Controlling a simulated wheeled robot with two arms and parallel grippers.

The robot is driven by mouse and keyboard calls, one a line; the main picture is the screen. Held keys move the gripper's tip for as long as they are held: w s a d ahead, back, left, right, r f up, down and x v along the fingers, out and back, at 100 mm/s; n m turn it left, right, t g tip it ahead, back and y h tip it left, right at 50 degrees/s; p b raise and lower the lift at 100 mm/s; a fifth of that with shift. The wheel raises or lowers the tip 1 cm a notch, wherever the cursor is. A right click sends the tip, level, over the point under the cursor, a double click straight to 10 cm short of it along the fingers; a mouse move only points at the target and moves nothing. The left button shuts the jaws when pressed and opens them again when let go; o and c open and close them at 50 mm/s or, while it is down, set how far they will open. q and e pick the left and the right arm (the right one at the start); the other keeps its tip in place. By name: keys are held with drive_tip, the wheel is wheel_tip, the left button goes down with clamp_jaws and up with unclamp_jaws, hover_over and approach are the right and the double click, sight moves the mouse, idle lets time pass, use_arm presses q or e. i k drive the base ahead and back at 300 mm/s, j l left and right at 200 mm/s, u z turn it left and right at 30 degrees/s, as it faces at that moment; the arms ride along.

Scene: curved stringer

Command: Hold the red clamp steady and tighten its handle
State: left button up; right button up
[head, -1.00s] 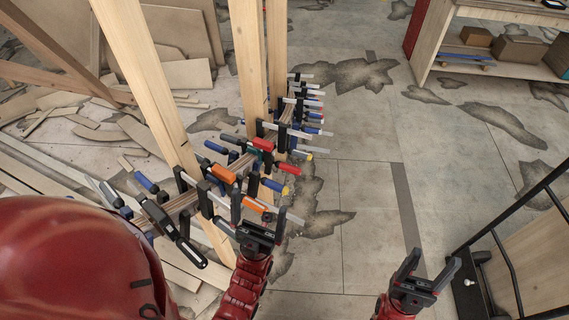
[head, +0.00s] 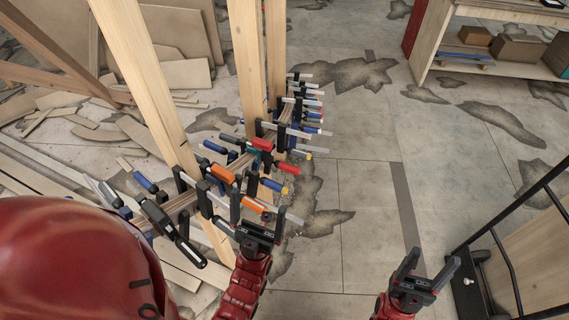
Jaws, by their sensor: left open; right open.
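Clamps with red handles grip the curved wooden stringer: one red handle (head: 262,144) lies near the middle upright, and another red handle (head: 287,168) sticks out to the right below it. I cannot tell whether they belong to one clamp. My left gripper (head: 259,213) is open, its fingers pointing up at the near end of the clamp row. It is below the red handles and apart from them. An orange handle (head: 253,204) shows between or just behind its fingers; contact is unclear. My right gripper (head: 432,259) is open and empty over bare floor, well right of the stringer.
Several clamps with blue, orange and black parts crowd the stringer (head: 183,203). Wooden uprights (head: 148,80) stand among them. Wood offcuts (head: 95,133) litter the left floor. A black-framed cart (head: 500,250) stands at right, a shelf unit (head: 490,68) behind. The middle floor is clear.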

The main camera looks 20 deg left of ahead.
sight(292, 169)
drive_tip(key=i+l, duration=0.3)
drive_tip(key=l, duration=0.15)
drive_tip(key=i+l, duration=0.55)
drive_tip(key=l, duration=0.3)
drive_tip(key=i+l, duration=0.3)
drive_tip(key=l, duration=0.15)
drive_tip(key=u, duration=0.4)
drive_tip(key=i+l+u, duration=0.1)
drive_tip(key=u, duration=0.35)
drive_tip(key=l+u, duration=0.15)
drive_tip(key=u, duration=0.25)
drive_tip(key=l+u, duration=0.15)
drive_tip(key=u, duration=0.25)
drive_tip(key=l+u, duration=0.1)
drive_tip(key=u, duration=0.3)
drive_tip(key=i+l+u, duration=0.15)
drive_tip(key=i+u, duration=0.15)
drive_tip(key=i, duration=0.15)
